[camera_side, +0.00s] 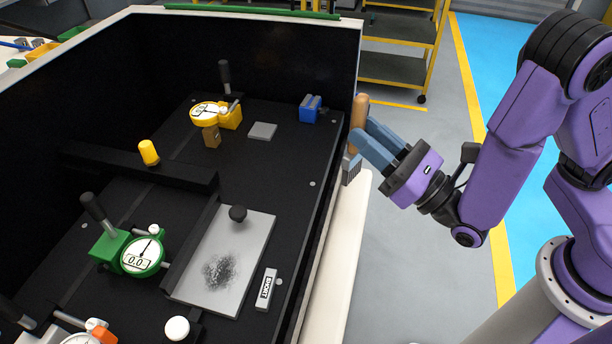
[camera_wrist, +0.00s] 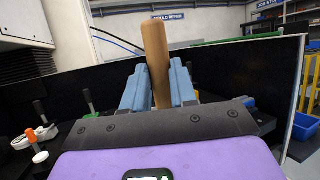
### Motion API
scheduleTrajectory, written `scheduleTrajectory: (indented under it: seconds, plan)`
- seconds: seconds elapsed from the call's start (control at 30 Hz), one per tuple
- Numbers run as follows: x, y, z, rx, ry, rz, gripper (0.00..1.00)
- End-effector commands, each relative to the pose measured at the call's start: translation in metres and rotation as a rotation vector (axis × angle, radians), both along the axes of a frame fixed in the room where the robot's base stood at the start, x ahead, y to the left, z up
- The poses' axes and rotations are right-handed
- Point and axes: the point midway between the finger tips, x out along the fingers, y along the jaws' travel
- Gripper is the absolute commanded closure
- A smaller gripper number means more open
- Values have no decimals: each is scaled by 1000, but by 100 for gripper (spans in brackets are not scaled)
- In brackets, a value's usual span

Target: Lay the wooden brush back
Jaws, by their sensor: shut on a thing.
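The wooden brush (camera_side: 359,112) is upright, its tan handle pointing up and its grey bristle end (camera_side: 350,168) down. My gripper (camera_side: 361,140), with blue fingers, is shut on its handle. The brush is just outside the right wall of the black box in the side view, above or beside the pale ledge; I cannot tell whether it touches the ledge. In the wrist view the handle (camera_wrist: 156,55) rises between the two fingers (camera_wrist: 158,88), and the bristles are hidden.
In the box, a steel plate (camera_side: 245,235) bears a dark powder patch and a black knob. A green dial gauge (camera_side: 143,256), a yellow gauge (camera_side: 207,114) and a blue block (camera_side: 310,108) stand around it. The box's right wall (camera_side: 318,235) is a raised edge. The pale ledge (camera_side: 345,245) looks clear.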

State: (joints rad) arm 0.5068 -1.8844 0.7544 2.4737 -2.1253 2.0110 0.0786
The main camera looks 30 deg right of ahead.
Motion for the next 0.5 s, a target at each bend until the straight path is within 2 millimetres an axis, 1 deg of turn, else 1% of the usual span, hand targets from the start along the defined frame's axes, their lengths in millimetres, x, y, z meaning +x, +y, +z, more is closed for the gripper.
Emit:
scheduleTrajectory:
  seconds: [0.03,0.17,0.33,0.5]
  plan:
    - [8,5,-4,0,0,-2,100]
    - [24,16,-13,0,0,-1,100]
    - [50,32,-27,2,-1,-4,100]
    - [68,44,-56,0,1,-3,100]
